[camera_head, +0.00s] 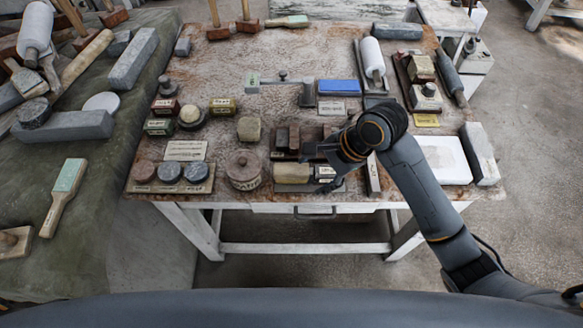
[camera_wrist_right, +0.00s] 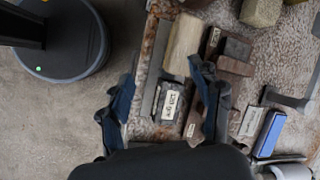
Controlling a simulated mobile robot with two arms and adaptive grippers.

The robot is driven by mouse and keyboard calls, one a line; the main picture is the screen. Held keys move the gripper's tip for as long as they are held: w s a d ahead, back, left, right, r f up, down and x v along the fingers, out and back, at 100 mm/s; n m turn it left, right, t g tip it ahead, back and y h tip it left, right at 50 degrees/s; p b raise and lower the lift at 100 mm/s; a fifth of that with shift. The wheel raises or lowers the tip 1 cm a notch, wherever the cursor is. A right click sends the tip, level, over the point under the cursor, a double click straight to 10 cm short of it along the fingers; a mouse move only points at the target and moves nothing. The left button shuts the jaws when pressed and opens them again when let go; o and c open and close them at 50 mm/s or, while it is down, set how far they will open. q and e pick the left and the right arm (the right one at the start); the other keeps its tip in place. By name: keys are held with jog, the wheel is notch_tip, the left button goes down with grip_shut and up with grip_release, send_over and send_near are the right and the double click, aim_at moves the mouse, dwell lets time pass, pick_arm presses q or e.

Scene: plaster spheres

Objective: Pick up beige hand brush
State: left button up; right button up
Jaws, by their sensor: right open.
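A beige oblong block (camera_head: 292,173), which I take for the beige hand brush, lies near the front edge of the worktable (camera_head: 235,70). In the right wrist view the block (camera_wrist_right: 183,45) is at top centre, just past the fingertips. My right gripper (camera_head: 325,167) is just right of it in the head view. In the wrist view the gripper (camera_wrist_right: 163,72) has its fingers spread apart with nothing gripped. A dark block with a white label (camera_wrist_right: 172,105) shows between the fingers, below. My left gripper is not in view.
Dark brown blocks (camera_head: 287,138) stand just behind the beige block. A round lidded pot (camera_head: 243,170) stands to its left. A blue block (camera_head: 339,87) lies farther back. A green-topped paddle (camera_head: 64,195) lies on the left-hand covered surface. Bare tabletop shows around the back middle.

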aim_at(295, 168)
jog(key=w+r+m+g, duration=0.1)
jog(key=w+r+m, duration=0.3)
jog(key=r+m, duration=0.25)
jog(key=shift+h, duration=0.3)
jog(key=x, duration=0.8)
jog(key=shift+a+p, duration=0.1)
jog(key=shift+p, duration=0.25)
jog(key=shift+p+x, duration=0.55)
jog(key=shift+x, duration=2.15)
jog(key=shift+s+d, duration=0.1)
jog(key=shift+d, duration=0.1)
jog(key=c, duration=1.3)
